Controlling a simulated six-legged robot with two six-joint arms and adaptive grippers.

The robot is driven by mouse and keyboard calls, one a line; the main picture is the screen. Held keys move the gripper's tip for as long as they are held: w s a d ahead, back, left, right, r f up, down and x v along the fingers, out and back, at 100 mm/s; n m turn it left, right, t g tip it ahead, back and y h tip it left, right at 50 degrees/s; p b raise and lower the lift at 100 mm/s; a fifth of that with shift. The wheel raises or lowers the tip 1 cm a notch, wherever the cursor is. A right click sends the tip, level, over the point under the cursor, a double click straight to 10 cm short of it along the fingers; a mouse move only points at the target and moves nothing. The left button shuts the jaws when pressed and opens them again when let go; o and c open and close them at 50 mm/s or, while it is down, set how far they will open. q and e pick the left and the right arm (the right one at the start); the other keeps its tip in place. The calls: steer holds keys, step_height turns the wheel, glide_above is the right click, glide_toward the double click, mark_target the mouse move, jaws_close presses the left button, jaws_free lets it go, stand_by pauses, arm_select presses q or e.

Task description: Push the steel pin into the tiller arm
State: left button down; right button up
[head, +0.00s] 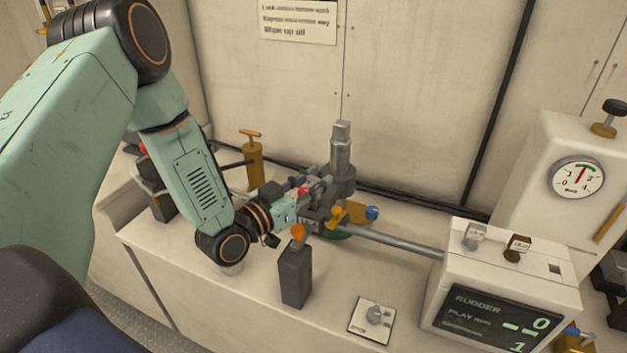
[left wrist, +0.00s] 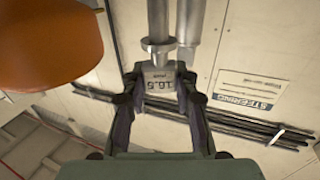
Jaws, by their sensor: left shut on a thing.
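My left gripper (head: 308,194) is beside the foot of the grey upright post (head: 341,150). In the left wrist view, its fingers (left wrist: 158,88) are closed on the grey block-shaped end of the steel pin (left wrist: 160,72), which carries an upside-down "16.5" marking. The pin's collar and round shaft extend away from the jaws. I cannot make out the pin in the head view. Grey metal parts cluster at the post's foot; I cannot tell which is the tiller arm or whether the pin touches it. My right gripper is in neither view.
A dark block with an orange knob (head: 297,235) stands close in front of the gripper. A grey rod (head: 395,242) runs right to the display box (head: 505,285). A small switch plate (head: 373,320) lies on the white bench top. A brass cylinder (head: 253,160) stands behind my arm.

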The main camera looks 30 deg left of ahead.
arm_select(q)
steer(key=shift+f+b, duration=1.2)
steer(key=shift+f, duration=0.3)
steer(key=c, duration=1)
jaws_free()
steer(key=shift+o, duration=0.2)
steer(key=v, duration=1.2)
